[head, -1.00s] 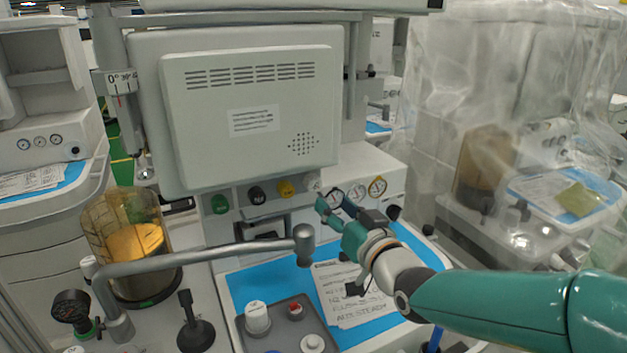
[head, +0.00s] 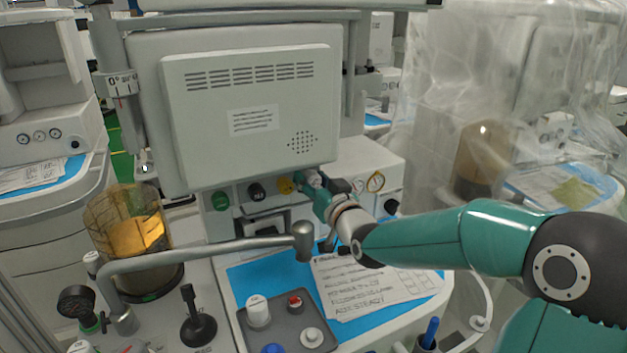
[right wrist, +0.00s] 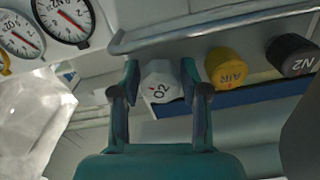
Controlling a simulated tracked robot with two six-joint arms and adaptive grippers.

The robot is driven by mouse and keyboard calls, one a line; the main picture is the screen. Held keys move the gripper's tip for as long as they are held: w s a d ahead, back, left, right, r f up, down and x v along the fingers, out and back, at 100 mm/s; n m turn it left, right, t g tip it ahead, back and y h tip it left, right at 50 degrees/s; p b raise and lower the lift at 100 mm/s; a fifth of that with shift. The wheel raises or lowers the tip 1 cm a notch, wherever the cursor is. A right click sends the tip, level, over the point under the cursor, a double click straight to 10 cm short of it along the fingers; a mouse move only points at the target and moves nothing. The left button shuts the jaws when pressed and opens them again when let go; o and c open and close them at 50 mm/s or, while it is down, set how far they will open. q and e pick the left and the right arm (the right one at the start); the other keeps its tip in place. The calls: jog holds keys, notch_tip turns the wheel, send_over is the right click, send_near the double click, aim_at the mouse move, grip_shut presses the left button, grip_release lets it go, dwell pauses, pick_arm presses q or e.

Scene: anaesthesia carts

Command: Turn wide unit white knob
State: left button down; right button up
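The white knob (right wrist: 162,82), marked O2, is on the front of the anaesthesia unit. In the right wrist view it sits between the two fingers of my right gripper (right wrist: 161,76), one on each side. The fingers stand apart at about the knob's width; I cannot tell whether they touch it. In the head view my right gripper (head: 312,186) is at the right end of the knob row, and its fingers hide much of the white knob (head: 314,178). My left gripper is not in view.
The yellow AIR knob (right wrist: 227,68) and black N2 knob (right wrist: 291,55) are beside the white one. Gauges (head: 375,181) are to its right. A grey pipe arm (head: 210,248) crosses in front, and a large panel (head: 250,110) hangs above.

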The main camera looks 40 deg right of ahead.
jog(key=c, duration=0.7)
jog(key=shift+f+n+b, duration=0.2)
jog(key=shift+n+b, duration=0.1)
jog(key=shift+b, duration=0.4)
jog(key=shift+r+n+b, duration=0.1)
jog(key=shift+n+b, duration=0.2)
jog(key=shift+b, duration=0.1)
jog(key=shift+r, duration=0.1)
jog(key=o, duration=0.9)
